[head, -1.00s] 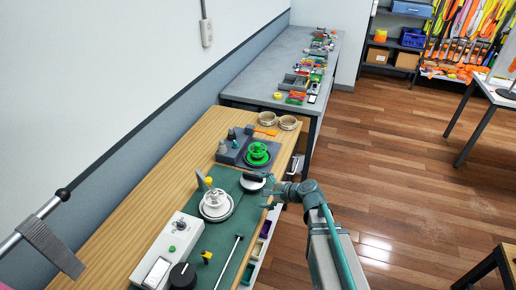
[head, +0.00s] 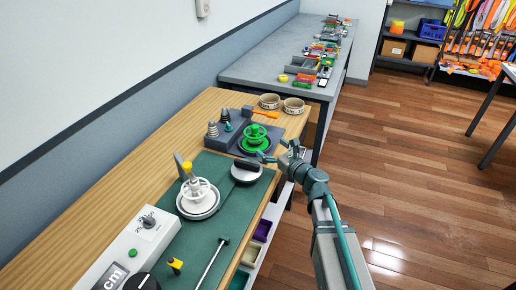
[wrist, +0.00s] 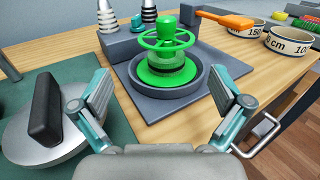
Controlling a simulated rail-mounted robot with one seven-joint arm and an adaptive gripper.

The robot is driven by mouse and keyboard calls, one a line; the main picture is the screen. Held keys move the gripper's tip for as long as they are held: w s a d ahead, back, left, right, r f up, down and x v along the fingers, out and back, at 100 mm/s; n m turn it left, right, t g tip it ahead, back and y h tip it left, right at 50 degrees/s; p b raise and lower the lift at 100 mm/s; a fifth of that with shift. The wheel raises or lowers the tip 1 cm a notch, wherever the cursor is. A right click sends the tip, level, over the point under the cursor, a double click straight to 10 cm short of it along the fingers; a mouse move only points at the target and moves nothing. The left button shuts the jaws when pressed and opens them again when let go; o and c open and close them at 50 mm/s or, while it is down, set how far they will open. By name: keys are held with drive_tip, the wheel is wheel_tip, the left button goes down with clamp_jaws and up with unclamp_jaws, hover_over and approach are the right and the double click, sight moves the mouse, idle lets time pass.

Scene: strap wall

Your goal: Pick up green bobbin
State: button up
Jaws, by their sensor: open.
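The green bobbin (wrist: 167,68) stands upright in a round dark grey holder (wrist: 190,92) on a grey base. It has a spoked top ring and a knob. In the head view the green bobbin (head: 254,136) is near the far end of the wooden bench. My gripper (wrist: 161,95) is open and empty, with one finger on each side of the bobbin in the wrist view. It is still in front of the bobbin and apart from it. In the head view my gripper (head: 275,155) is just to the right of the bobbin.
A silver disc with a black handle (wrist: 45,125) lies close to the left finger. A white bobbin (head: 197,194) stands on the green mat (head: 215,248). Grey cones (head: 212,130) stand behind. An orange-handled tool (wrist: 225,18) and two labelled rings (head: 282,103) lie beyond.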

sight(255, 135)
drive_tip(key=shift+w+d+f+b, duration=0.1)
drive_tip(key=shift+w+f+b, duration=0.15)
drive_tip(key=shift+f, duration=0.35)
drive_tip(key=shift+w+f+b, duration=0.15)
drive_tip(key=shift+f+b, duration=0.2)
drive_tip(key=shift+f, duration=0.2)
drive_tip(key=shift+r+p+x, duration=0.15)
drive_tip(key=shift+p+x, duration=0.5)
drive_tip(key=shift+x, duration=2.05)
drive_tip(key=shift+r+p+x, duration=0.2)
drive_tip(key=shift+p+x, duration=0.45)
drive_tip(key=shift+x, duration=2.05)
drive_tip(key=shift+d, duration=0.15)
drive_tip(key=c, duration=1.1)
drive_tip(key=shift+r, duration=0.1)
